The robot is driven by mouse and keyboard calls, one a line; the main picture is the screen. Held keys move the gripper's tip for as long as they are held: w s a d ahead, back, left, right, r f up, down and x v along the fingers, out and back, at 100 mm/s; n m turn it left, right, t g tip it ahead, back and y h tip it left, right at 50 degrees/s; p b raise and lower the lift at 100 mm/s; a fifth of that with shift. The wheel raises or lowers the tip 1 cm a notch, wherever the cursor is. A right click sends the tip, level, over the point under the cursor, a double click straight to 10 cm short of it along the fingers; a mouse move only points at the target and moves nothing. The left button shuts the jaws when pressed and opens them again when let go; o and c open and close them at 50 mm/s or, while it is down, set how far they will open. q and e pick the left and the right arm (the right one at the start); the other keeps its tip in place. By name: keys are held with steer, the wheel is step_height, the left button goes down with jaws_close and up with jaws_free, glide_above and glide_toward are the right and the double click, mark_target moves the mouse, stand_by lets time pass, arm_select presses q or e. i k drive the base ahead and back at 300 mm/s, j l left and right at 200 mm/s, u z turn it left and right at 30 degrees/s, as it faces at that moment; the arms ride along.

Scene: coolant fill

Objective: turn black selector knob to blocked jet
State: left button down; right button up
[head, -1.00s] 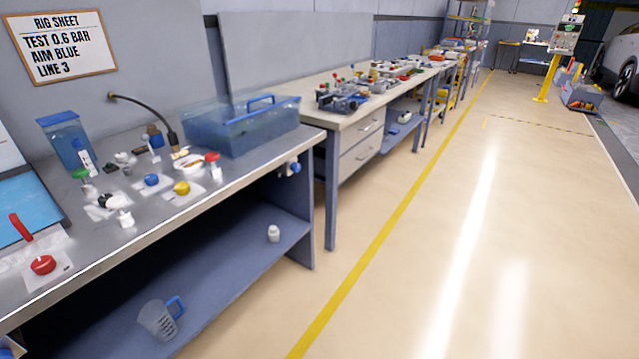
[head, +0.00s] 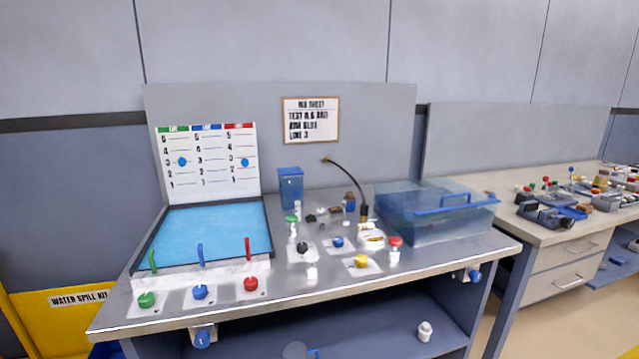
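The black selector knob (head: 302,247) sits on a small white plate on the bench top, left of a blue knob (head: 338,242) and up and left of a yellow knob (head: 361,261). Its pointer direction is too small to read. Three levers, green (head: 152,261), blue (head: 200,254) and red (head: 248,248), stand along the front of a blue water tray (head: 215,232). The jets cannot be told apart at this size, so I cannot see which one is blocked. The rig sheet (head: 311,121) on the back panel reads test 0.6 bar, aim blue, line 3. Neither gripper shows.
Green (head: 146,300), blue (head: 200,292) and red (head: 250,284) knobs line the front edge. A lidded blue tank (head: 430,212) stands at the right of the bench (head: 300,304). A bent black hose (head: 352,180) rises behind. A yellow spill kit (head: 70,315) is at lower left.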

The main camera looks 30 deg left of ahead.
mark_target(302, 248)
steer(key=u, duration=1.35)
